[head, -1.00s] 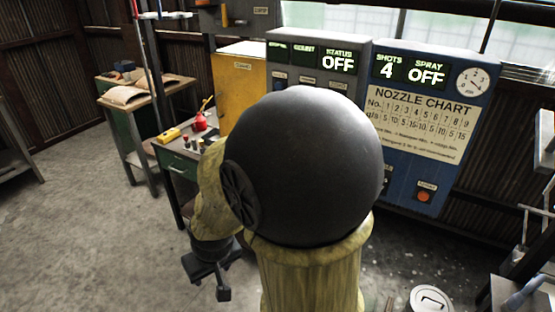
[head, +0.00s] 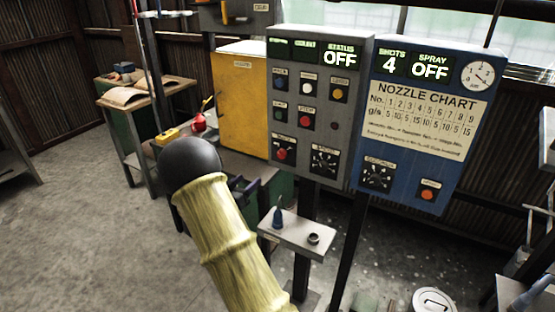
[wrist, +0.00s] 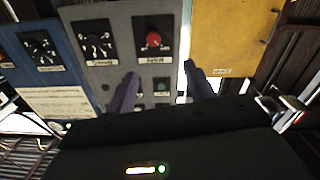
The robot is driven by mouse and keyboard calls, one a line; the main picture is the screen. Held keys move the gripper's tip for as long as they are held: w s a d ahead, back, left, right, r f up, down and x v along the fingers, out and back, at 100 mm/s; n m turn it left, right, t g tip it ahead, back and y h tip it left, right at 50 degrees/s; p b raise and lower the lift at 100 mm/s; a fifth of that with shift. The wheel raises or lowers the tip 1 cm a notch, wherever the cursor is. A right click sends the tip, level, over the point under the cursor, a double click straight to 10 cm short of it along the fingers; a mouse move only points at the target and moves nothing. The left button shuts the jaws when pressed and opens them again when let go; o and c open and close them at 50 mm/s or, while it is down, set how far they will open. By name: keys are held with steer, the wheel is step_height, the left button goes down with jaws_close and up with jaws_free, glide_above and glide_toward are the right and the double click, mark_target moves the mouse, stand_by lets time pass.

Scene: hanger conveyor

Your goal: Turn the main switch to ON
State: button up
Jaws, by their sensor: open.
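The grey control panel (head: 352,140) carries a red knob on a dark plate (head: 282,154) at its lower left; it looks like the main switch, but its label is too small to read. The panel's status display (head: 340,58) reads OFF. In the wrist view, which looks upside down, the red knob (wrist: 153,40) sits at the top, just beyond the fingers. My gripper (wrist: 162,86) is open and empty, its two dark fingers pointing at the panel, apart from the knob. In the head view my gripper (head: 246,189) is partly hidden by my arm, left of and below the knob.
A black dial (head: 324,160) is right of the red knob, with several buttons above. A blue panel (head: 455,175) stands to the right, a yellow cabinet (head: 242,100) to the left.

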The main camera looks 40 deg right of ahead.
mark_target(280, 155)
steer(key=shift+s+d+g+h, duration=0.25)
steer(key=shift+s+g+h, duration=0.05)
steer(key=shift+g, duration=0.1)
steer(key=p+x, duration=0.3)
steer(key=x, duration=1.4)
steer(key=shift+w+p, duration=0.1)
steer(key=shift+p, duration=0.3)
steer(key=shift+d+r, duration=0.1)
steer(key=shift+d, duration=0.15)
steer(key=shift+a, duration=0.1)
steer(key=c, duration=1)
